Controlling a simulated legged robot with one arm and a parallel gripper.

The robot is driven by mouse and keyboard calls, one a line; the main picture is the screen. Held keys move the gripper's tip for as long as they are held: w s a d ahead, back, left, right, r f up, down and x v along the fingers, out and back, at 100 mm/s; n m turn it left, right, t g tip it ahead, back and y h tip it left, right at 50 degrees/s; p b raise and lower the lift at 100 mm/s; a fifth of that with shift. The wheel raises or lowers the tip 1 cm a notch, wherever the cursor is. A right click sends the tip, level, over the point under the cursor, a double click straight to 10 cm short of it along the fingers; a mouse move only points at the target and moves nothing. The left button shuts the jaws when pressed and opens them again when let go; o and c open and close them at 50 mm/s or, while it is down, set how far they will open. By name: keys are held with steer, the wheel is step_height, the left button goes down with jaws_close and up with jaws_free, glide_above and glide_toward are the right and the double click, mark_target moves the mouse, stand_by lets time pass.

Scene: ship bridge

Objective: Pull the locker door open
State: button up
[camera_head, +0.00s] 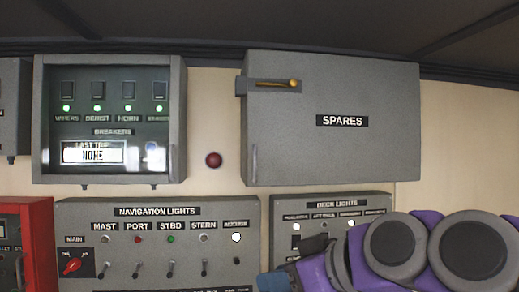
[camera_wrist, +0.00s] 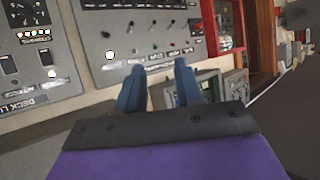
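The grey locker marked SPARES (camera_head: 342,150) is on the wall at the upper right of the head view, and its door looks shut. A brass-coloured latch lever (camera_head: 275,83) lies nearly level across the door's upper left. A thin grey upright handle (camera_head: 254,162) is at the door's lower left edge. My gripper (camera_wrist: 160,88) shows two blue fingers standing apart with nothing between them. In the head view, a blue part of it shows at the bottom edge, below the locker and clear of it. The locker is not in the wrist view.
The breaker box (camera_head: 178,120) hangs left of the locker, with a red button (camera_head: 213,160) between them. The navigation lights panel (camera_head: 90,212) and deck lights panel (camera_head: 385,200) are below. A red box (camera_head: 40,245) is at lower left. My arm covers the lower right.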

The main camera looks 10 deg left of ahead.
mark_target(258, 164)
steer(key=w+d+r+t+y+p, duration=0.2)
steer(key=w+d+r, duration=0.2)
steer(key=w+r, duration=0.3)
steer(key=w+d+r+t+y+p, duration=0.1)
steer(key=w+d+r+t, duration=0.2)
steer(key=r, duration=0.6)
steer(key=shift+g, duration=0.5)
steer(key=p+x, duration=0.3)
steer(key=x, duration=1.5)
steer(key=shift+w+a+r, duration=0.1)
steer(key=shift+w, duration=0.15)
jaws_close()
steer(key=shift+r, duration=0.1)
